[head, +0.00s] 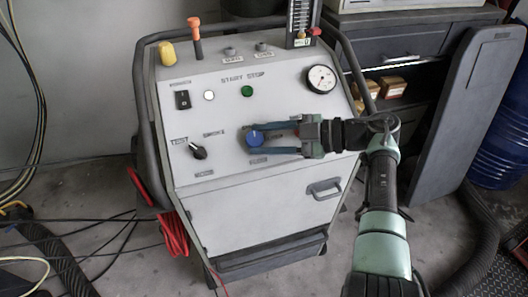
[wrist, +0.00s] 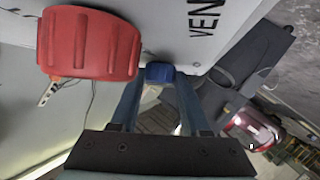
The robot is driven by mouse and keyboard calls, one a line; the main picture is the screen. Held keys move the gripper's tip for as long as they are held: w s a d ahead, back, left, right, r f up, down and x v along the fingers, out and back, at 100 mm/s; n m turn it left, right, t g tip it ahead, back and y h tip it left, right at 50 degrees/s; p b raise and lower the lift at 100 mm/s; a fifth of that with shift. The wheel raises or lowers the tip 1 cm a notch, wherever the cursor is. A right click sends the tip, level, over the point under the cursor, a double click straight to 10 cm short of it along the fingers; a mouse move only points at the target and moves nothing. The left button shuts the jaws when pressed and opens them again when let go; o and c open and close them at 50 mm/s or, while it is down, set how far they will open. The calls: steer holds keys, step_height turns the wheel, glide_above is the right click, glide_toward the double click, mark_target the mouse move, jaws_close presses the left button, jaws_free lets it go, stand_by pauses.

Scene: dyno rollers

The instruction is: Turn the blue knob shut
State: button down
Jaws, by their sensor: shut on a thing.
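The blue knob (head: 254,138) sits on the sloped front panel of a grey machine (head: 262,212), below the green button. My gripper (head: 258,139) reaches in from the right, with its two blue-grey fingers on either side of the knob. In the wrist view the blue knob (wrist: 158,70) shows between the fingertips (wrist: 160,76), which are closed on it. The fingers hide the knob's sides, and its turn angle cannot be told.
A large red ribbed knob (wrist: 90,43) stands close to the fingers in the wrist view. A black selector (head: 198,151) is left of the blue knob, and a gauge (head: 321,79) is above right. A bent tube rail (head: 142,110) edges the panel. Cables lie on the floor at left.

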steer(key=shift+w+f+n+g+b, duration=0.1)
steer(key=shift+f+n+g+b, duration=0.1)
steer(key=shift+n+g+b, duration=0.65)
steer(key=shift+r+b, duration=0.2)
steer(key=shift+b, duration=0.25)
steer(key=shift+c, duration=1.9)
jaws_free()
steer(key=shift+r, duration=0.15)
